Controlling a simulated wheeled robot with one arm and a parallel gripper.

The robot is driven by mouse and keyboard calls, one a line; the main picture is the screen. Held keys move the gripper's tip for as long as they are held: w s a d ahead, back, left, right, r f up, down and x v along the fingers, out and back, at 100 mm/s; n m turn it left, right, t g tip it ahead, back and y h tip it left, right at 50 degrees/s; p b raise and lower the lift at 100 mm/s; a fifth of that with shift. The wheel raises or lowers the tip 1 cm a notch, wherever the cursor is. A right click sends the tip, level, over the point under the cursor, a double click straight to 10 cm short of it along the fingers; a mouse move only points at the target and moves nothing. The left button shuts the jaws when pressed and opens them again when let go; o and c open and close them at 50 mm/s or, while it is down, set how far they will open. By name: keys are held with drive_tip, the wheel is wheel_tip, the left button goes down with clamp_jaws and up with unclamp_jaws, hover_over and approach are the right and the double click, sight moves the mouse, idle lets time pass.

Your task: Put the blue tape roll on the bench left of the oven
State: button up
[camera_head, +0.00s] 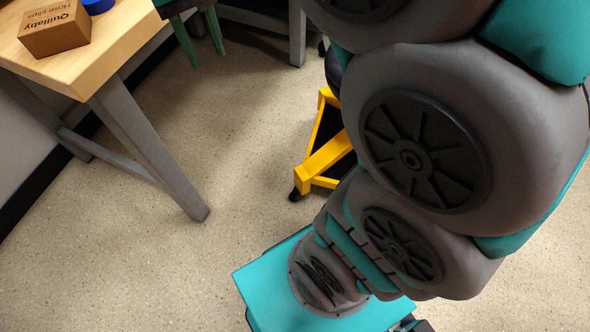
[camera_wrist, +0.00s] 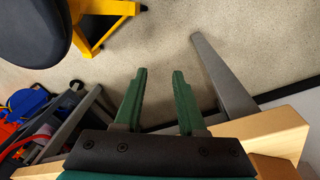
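A blue object (camera_head: 98,5), possibly the blue tape roll, is cut off by the top edge of the head view. It sits on a wooden bench (camera_head: 100,55) behind a cardboard box. My gripper (camera_head: 208,58) is beside the bench's right edge, fingers pointing down over the floor. In the wrist view, my gripper (camera_wrist: 157,72) has its two green fingers apart with only floor between them. The blue object cannot be made out between or near the fingers there. No oven is in view.
The cardboard box (camera_head: 55,28) reads "Quillaby Hose clips". A yellow wheeled frame (camera_head: 325,155) stands on the floor; it also shows in the wrist view (camera_wrist: 95,20) beside a dark round seat (camera_wrist: 35,25). A dark rack (camera_wrist: 70,120) with coloured items is at left. Floor before the bench is clear.

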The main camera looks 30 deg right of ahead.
drive_tip(key=s+d+f+g, duration=0.1)
drive_tip(key=s+d+f, duration=0.1)
drive_tip(key=s+f, duration=0.5)
drive_tip(key=s+d+f+g, duration=0.1)
drive_tip(key=s+d+f, duration=0.1)
drive_tip(key=s+f, duration=0.5)
drive_tip(key=s, duration=0.6)
drive_tip(key=shift+s+f+g+y, duration=0.2)
drive_tip(key=shift+f+g+y, duration=0.1)
drive_tip(key=shift+f+y, duration=0.1)
